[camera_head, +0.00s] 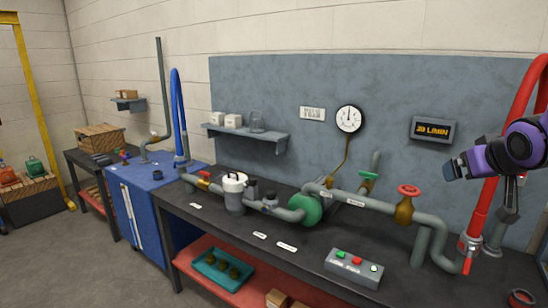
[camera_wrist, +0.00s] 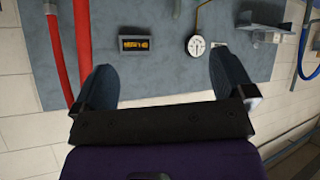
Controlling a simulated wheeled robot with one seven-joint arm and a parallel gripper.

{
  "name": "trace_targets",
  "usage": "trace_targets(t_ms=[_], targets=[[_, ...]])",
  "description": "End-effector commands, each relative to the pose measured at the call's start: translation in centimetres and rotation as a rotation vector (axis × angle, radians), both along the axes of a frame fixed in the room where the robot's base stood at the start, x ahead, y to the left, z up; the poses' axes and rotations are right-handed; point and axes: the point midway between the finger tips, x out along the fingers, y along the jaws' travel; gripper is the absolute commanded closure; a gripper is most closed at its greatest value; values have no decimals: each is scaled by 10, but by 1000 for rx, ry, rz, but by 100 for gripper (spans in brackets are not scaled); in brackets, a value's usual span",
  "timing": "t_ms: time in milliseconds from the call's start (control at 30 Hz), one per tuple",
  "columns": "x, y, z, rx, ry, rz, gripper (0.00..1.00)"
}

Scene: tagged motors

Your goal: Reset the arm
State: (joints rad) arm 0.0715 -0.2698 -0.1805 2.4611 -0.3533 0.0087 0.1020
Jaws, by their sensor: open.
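My purple and black arm comes in at the right edge of the head view, with my gripper (camera_head: 452,170) in front of the grey wall panel. It is raised above the bench, left of the red hose, and holds nothing. In the wrist view my gripper (camera_wrist: 165,85) shows two dark fingers spread wide apart. Between and beyond them are the wall panel, the gauge (camera_wrist: 197,45) and the display (camera_wrist: 143,43); nothing lies between the fingers.
The dark bench (camera_head: 225,228) carries pipes, a green pump (camera_head: 307,207), a red-wheeled valve (camera_head: 405,205) and a button box (camera_head: 355,268). The red hose (camera_head: 490,190) rises close beside my gripper. A small shelf (camera_head: 245,135) holds white boxes and a jar. Air left of my gripper is clear.

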Motion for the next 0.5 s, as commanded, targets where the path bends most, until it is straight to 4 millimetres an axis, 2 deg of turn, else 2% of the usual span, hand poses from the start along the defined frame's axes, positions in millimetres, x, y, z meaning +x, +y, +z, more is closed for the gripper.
trace_targets(t_ms=[33, 200, 500], targets=[[-15, 9, 7, 13, 24, -5, 0], [-69, 40, 17, 68, 150, -13, 0], [-169, 93, 21, 152, 369, 31, 0]])
